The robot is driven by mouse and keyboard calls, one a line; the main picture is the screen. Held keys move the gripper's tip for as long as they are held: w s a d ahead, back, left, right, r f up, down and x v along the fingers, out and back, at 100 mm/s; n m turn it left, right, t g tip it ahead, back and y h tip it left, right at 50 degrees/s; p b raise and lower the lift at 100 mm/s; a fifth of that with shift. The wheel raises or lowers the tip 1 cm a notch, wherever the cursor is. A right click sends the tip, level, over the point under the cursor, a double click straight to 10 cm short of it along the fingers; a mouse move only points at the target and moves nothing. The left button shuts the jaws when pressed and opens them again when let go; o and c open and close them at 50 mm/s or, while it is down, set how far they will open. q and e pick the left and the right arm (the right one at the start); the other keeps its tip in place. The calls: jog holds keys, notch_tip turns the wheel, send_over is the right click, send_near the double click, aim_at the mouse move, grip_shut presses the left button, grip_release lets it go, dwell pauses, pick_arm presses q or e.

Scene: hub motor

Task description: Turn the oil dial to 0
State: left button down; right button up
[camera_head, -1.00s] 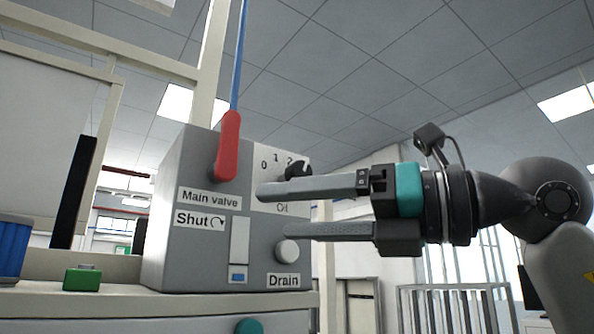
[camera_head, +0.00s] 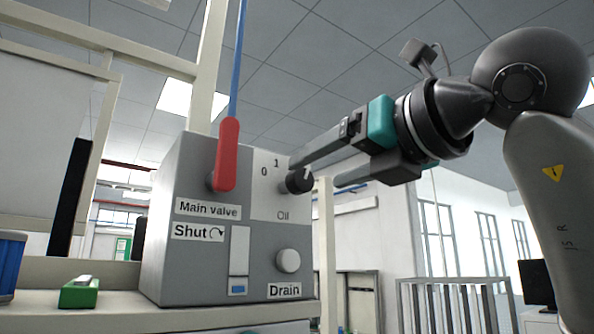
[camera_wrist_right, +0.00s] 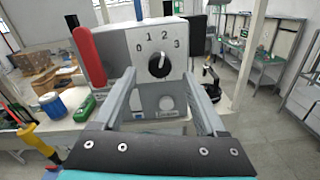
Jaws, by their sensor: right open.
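The oil dial (camera_head: 299,181) is a round black knob on the white plate of a grey control box, above the word "Oil". In the right wrist view the dial (camera_wrist_right: 158,66) has a white pointer mark aimed up and slightly right, roughly at the 2 on its 0 to 3 scale. My right gripper (camera_head: 315,174) is open, its fingers angled down-left at the dial. In the right wrist view the fingers (camera_wrist_right: 159,77) stand apart on either side of the dial, below it. I cannot tell whether they touch it. My left gripper is not in view.
A red main valve handle (camera_head: 228,154) is left of the dial on the same box (camera_head: 200,270). A white drain knob (camera_head: 288,261) is below. A green block (camera_head: 80,293) and blue container (camera_head: 10,262) stand on the bench at left.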

aim_at(305, 178)
jog(key=p+x, duration=0.2)
jog(key=x, duration=0.5)
grip_shut()
dwell(0.5)
